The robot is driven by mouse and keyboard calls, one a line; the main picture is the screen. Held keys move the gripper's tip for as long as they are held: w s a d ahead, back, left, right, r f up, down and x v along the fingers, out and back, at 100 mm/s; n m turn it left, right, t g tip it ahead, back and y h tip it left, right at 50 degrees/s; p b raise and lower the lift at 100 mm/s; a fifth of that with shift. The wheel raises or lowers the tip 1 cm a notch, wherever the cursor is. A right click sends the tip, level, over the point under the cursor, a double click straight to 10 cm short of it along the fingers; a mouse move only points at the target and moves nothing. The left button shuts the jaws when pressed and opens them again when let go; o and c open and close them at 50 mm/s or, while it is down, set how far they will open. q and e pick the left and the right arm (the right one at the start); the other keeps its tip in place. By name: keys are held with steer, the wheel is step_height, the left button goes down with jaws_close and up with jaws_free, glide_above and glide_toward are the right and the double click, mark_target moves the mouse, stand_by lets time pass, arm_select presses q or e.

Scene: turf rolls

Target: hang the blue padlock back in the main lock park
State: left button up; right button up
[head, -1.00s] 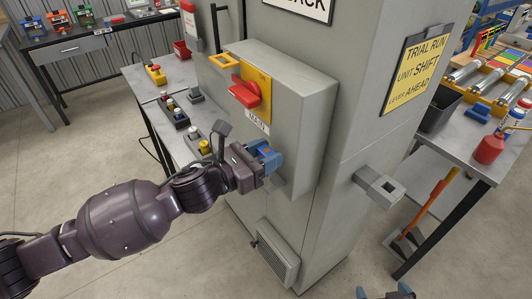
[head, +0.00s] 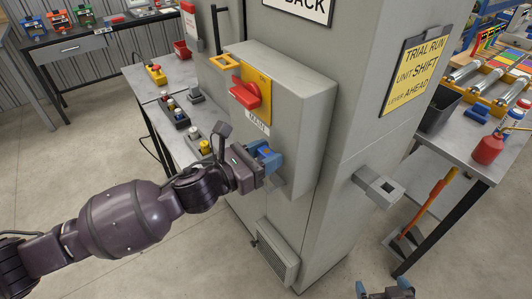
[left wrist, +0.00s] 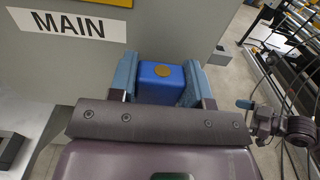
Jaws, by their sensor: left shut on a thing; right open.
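My left gripper (head: 266,160) is shut on the blue padlock (left wrist: 160,84), which shows a round brass-coloured spot on its near face. The gripper and padlock are in front of the grey switch box, below the MAIN label (head: 257,123). The label also shows at the upper left of the left wrist view (left wrist: 64,22). The padlock's shackle is hidden, and I cannot tell whether the padlock touches the box. No lock park is clearly visible around it. The red switch handle (head: 245,94) sits on a yellow plate above. My right gripper (head: 384,290) is open and empty at the bottom edge.
A grey bracket with a square opening (head: 378,186) sticks out from the cabinet's right face. A yellow loop (head: 223,62) is at the box's upper left. A bench with control boxes (head: 185,130) stands behind my left arm. A workbench (head: 462,150) is at the right.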

steer(key=shift+s+f, duration=0.2)
steer(key=shift+s, duration=0.1)
steer(key=shift+w, duration=0.1)
steer(key=shift+w+r, duration=0.45)
steer(key=shift+r, duration=0.15)
arm_select(q)
steer(key=shift+f, duration=0.1)
arm_select(e)
steer(key=shift+s+f, duration=0.1)
steer(key=shift+f, duration=0.05)
arm_select(q)
steer(key=shift+f, duration=0.5)
arm_select(e)
steer(key=shift+s+f, duration=0.5)
steer(key=shift+f, duration=0.25)
arm_select(q)
steer(key=shift+f+b, duration=0.15)
steer(key=shift+b, duration=0.2)
arm_select(e)
steer(key=shift+w, duration=0.15)
arm_select(q)
steer(key=shift+f, duration=0.1)
arm_select(e)
steer(key=shift+w, duration=0.1)
